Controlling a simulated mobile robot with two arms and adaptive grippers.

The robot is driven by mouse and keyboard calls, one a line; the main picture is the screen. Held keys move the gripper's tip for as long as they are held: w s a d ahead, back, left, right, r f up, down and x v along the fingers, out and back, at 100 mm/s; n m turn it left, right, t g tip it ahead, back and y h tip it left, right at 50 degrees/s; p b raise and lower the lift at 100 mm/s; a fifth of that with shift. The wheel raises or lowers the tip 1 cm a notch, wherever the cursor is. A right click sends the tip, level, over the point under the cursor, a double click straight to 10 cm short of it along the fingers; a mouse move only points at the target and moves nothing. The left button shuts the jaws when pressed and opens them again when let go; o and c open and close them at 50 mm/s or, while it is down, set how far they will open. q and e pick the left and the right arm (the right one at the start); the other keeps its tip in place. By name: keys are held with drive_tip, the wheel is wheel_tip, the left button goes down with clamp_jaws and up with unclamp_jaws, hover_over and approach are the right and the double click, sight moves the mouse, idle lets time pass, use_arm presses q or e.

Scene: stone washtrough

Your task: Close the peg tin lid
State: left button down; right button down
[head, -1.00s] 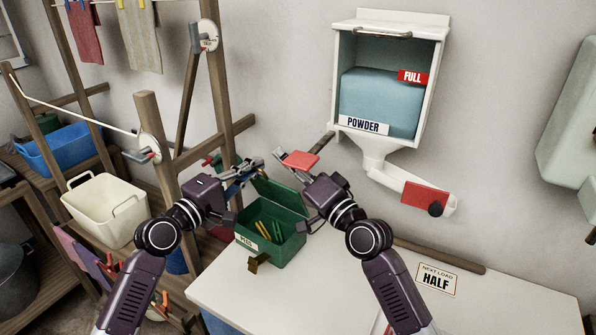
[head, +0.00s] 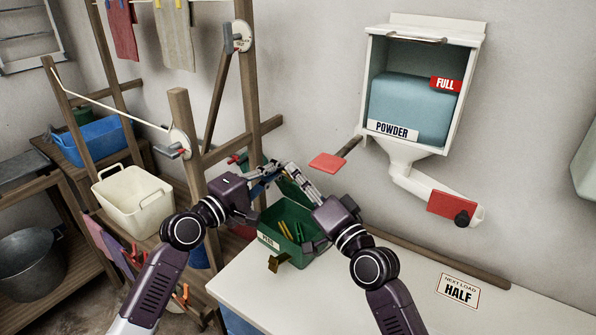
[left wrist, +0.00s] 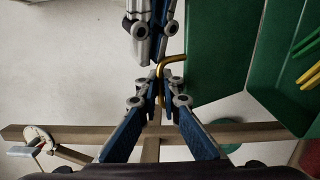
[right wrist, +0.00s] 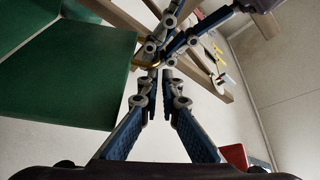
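The green peg tin (head: 268,241) stands on the left end of the white table, with several yellow and green pegs inside. Its green lid (head: 290,191) is raised at the back, partly hidden by my right gripper. The lid also shows in the left wrist view (left wrist: 222,40) and the right wrist view (right wrist: 70,80). A brass hook-like handle (left wrist: 174,58) is at the lid's edge. My left gripper (left wrist: 160,86) is closed around this handle. My right gripper (right wrist: 160,74) has its fingers nearly together, seemingly empty, close beside the left fingertips and the handle.
A red paddle (head: 327,163) on a wooden bar is just right of the grippers. The powder dispenser (head: 412,95) hangs on the wall, with its red-handled chute below. A wooden drying frame (head: 188,140) stands close on the left. The table's middle (head: 345,300) is clear.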

use_arm(q)
drive_tip(key=shift+d+r, duration=0.15)
drive_tip(key=shift+r, duration=0.1)
use_arm(e)
drive_tip(key=shift+s+a+f, duration=0.2)
drive_tip(key=shift+a+f, duration=0.4)
use_arm(q)
drive_tip(key=c, duration=2.4)
unclamp_jaws()
drive_tip(key=shift+w, duration=0.1)
use_arm(e)
drive_tip(key=shift+w+d, duration=0.1)
drive_tip(key=shift+d, duration=0.1)
